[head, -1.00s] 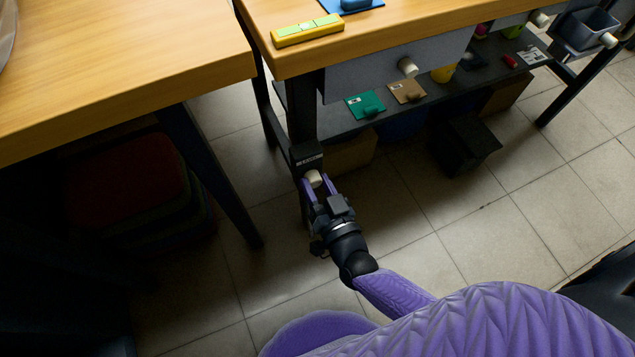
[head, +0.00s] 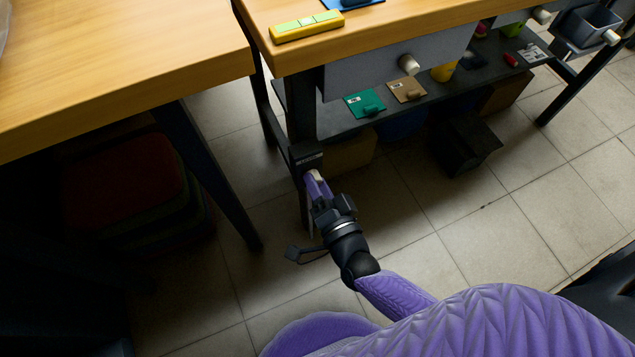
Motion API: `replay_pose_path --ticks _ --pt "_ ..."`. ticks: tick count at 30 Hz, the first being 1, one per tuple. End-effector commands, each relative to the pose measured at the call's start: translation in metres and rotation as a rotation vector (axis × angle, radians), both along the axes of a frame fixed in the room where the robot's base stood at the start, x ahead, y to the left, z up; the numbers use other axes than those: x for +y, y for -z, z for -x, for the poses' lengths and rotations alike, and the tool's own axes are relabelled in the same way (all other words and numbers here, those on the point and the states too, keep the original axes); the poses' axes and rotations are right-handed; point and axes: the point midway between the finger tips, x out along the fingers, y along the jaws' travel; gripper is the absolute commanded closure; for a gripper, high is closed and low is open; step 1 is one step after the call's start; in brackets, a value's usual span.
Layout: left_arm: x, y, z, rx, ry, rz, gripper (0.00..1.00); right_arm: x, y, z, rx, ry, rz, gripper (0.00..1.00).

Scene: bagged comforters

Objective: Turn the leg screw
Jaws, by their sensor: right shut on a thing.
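The leg screw (head: 316,175) is a small pale knob on the dark block at the lower part of the table leg (head: 302,112). My right gripper (head: 317,182) has purple fingers and is shut on the leg screw, which is mostly hidden between them. The gripper is rolled so that one finger covers much of the other. My left gripper is not in view.
A wooden tabletop (head: 120,60) fills the upper left. The workbench (head: 390,28) has a grey drawer (head: 375,68) and a lower shelf (head: 340,122) above the screw. A black box (head: 465,143) stands under the shelf. Tiled floor (head: 450,215) is open at right.

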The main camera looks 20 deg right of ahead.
Motion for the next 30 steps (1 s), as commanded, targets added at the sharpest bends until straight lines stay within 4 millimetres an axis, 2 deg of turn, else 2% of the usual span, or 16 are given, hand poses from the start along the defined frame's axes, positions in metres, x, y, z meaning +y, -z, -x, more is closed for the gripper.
replay_pose_path --ticks 9,25,26,30 --pt "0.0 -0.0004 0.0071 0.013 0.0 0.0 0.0 -0.0004 0.0012 0.0006 0.006 0.0 -0.113 1.0" --pt "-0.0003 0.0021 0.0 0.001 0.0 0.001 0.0 -0.0005 0.0012 0.0006 0.008 0.0 -0.135 1.0" --pt "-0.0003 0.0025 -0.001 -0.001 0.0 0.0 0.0 -0.0004 0.0012 0.0006 0.008 0.0 -0.135 0.55" --pt "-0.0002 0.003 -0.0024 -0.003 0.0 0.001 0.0 -0.0003 0.001 0.0005 0.007 0.0 -0.134 0.26"
